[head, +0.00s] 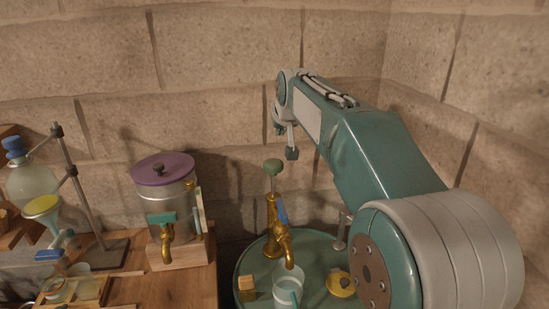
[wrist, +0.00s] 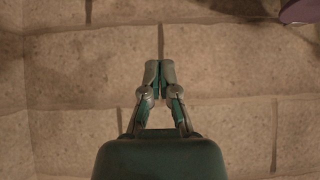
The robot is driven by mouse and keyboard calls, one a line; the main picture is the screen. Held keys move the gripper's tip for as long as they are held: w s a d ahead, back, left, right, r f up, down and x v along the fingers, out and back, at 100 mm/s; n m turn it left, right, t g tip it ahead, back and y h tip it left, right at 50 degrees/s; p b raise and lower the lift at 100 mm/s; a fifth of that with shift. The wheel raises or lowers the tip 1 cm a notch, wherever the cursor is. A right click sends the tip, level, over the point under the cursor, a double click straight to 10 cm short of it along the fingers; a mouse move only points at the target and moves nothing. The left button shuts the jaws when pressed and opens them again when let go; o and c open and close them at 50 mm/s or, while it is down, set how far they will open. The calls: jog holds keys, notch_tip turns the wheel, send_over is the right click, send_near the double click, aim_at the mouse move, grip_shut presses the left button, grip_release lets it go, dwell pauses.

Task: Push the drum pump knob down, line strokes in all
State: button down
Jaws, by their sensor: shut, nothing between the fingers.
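The drum pump (head: 271,222) is a brass post with a spout and a blue lever, standing on a round green drum top (head: 247,272). Its dull green knob (head: 273,167) sits at the top of the post, on a short stem. My gripper (head: 291,154) is shut and empty, pointing down. In the head view it appears just above and to the right of the knob, apart from it; the depth between them is hard to tell. In the wrist view the closed fingertips (wrist: 159,71) show against the stone wall, and the knob is not in view.
A glass cup (head: 288,287) stands under the spout. A small wooden block (head: 246,283) and a yellow disc-like piece (head: 340,285) are also on the drum. A metal pot with a purple lid (head: 163,169) stands left, on a wooden bench. Stone walls are close behind.

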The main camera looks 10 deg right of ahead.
send_over(274, 181)
jog(key=f, duration=0.7)
jog(key=shift+s, duration=0.3)
notch_tip(274, 181, down, 3)
jog(key=shift+w+f, duration=0.1)
jog(key=shift+w, duration=0.05)
jog(key=shift+f, duration=0.45)
notch_tip(274, 181, down, 8)
